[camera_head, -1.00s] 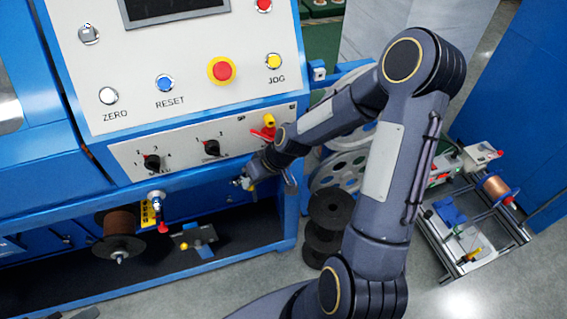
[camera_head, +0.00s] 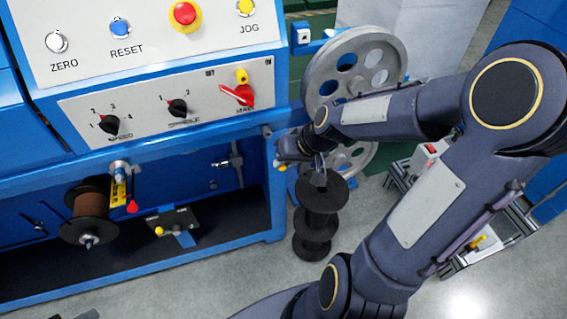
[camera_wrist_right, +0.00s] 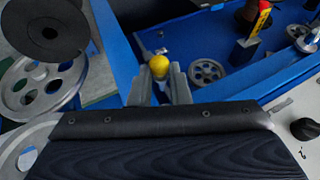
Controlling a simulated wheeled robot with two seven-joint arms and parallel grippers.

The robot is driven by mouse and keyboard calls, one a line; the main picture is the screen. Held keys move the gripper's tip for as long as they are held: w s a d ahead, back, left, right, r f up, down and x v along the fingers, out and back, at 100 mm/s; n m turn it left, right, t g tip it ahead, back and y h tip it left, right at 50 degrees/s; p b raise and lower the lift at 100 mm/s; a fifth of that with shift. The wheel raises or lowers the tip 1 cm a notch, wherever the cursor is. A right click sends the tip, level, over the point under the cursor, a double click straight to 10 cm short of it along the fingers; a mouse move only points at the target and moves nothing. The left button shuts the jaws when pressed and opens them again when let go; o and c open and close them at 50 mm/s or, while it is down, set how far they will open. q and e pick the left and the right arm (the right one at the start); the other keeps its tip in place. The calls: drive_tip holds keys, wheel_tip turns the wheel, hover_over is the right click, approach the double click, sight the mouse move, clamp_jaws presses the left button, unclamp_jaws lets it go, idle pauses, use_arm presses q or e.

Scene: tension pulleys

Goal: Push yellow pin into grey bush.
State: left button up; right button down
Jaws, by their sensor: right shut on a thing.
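My right gripper (camera_head: 281,165) is beside the machine's front right corner post, at lower-bay height. In the right wrist view its two grey fingers (camera_wrist_right: 160,86) are shut on the round yellow head of a pin (camera_wrist_right: 158,66). The rest of this pin is hidden. A grey metal fitting (camera_head: 225,163) on the back wall of the blue bay may be the grey bush; it stands apart from the gripper, to its left. Another yellow knob (camera_head: 159,231) sits on a dark plate in the bay. My left gripper is not in view.
A stack of black spools (camera_head: 316,222) stands on the floor right below my right gripper. A large grey wheel (camera_head: 352,62) is behind my arm. A copper-wound spool (camera_head: 88,215) hangs at the left. A red switch (camera_head: 240,95) is on the panel above.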

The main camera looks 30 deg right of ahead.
drive_tip(key=shift+w+d+p, duration=0.2)
drive_tip(key=shift+w, duration=0.75)
drive_tip(key=shift+w+d+p, duration=0.25)
drive_tip(key=shift+w, duration=0.75)
drive_tip(key=shift+w+d+p, duration=0.2)
drive_tip(key=shift+w, duration=0.75)
drive_tip(key=shift+w, duration=0.15)
drive_tip(key=shift+b, duration=0.3)
drive_tip(key=shift+w+d, duration=0.1)
drive_tip(key=shift+w, duration=0.1)
drive_tip(key=shift+w+d, duration=0.15)
drive_tip(key=shift+w, duration=0.5)
drive_tip(key=shift+w+d, duration=0.15)
drive_tip(key=shift+w, duration=0.45)
drive_tip(key=shift+w, duration=0.3)
drive_tip(key=shift+w+d+r, duration=0.2)
